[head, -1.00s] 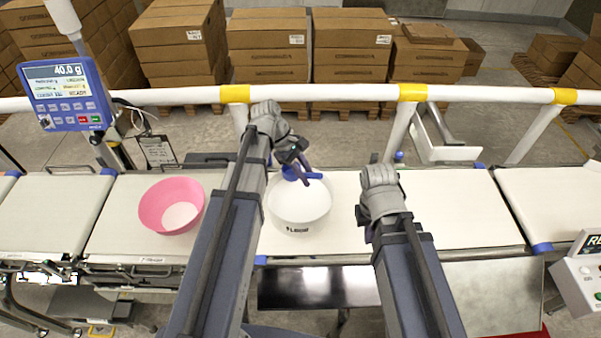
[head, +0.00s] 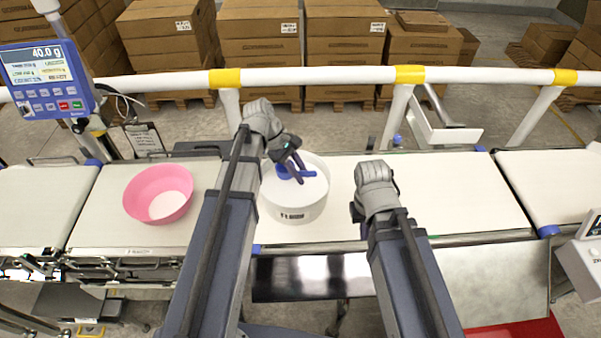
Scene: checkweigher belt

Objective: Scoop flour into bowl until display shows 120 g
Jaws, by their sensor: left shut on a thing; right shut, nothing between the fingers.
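The pink bowl (head: 140,207) stands on the belt left of my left arm, with white flour (head: 166,205) in its bottom. The display (head: 43,78) at the upper left reads 40.0 g. The white tub (head: 294,214) stands on the belt to the right of my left arm. My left gripper (head: 297,170) is over the tub, shut on a blue scoop (head: 308,174). The scoop is in or just above the tub; its depth cannot be told. My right gripper (head: 357,212) is shut and empty right of the tub, its fingertips mostly hidden by its arm.
A white rail (head: 320,75) with yellow bands runs behind the belt (head: 450,195). A metal holder (head: 445,132) hangs on the rail at right. Stacked cartons (head: 345,40) stand behind. A control box (head: 585,262) is at the right edge. The belt right of my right arm is clear.

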